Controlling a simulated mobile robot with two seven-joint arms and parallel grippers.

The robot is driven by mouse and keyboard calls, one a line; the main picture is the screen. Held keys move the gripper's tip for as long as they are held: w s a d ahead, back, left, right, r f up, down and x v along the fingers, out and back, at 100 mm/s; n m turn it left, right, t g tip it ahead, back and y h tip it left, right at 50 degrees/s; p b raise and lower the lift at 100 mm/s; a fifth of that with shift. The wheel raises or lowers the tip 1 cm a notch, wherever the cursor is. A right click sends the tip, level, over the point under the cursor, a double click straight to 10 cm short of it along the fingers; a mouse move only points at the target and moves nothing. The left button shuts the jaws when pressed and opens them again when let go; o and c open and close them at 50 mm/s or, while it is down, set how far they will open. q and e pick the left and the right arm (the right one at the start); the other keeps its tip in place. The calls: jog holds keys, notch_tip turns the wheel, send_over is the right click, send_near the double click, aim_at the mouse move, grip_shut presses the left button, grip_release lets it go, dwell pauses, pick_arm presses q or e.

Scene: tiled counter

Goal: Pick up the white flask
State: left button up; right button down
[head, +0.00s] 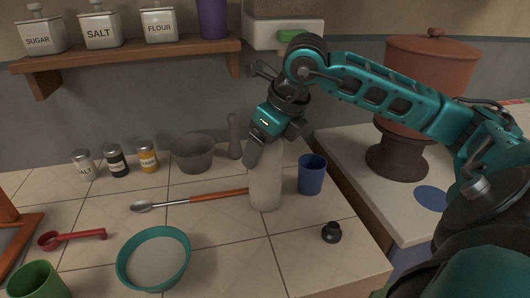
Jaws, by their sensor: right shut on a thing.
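The white flask (265,188) stands upright on the tiled counter, right of the middle of the head view. My right gripper (264,150) comes down on it from above and is shut on its upper part. The gripper hides the flask's top. The flask's base appears to be at the counter surface; I cannot tell whether it is lifted. My left gripper is not in view.
A blue cup (312,174) stands close right of the flask, and a small black stopper (331,232) lies in front of it. A long spoon (190,200) lies to the left. A grey bowl (195,153) and a pestle (234,136) are behind. A teal bowl (121,262) is in front.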

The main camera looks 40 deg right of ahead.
notch_tip(320, 180, up, 20)
jog(key=p, duration=0.5)
jog(key=shift+p, duration=0.3)
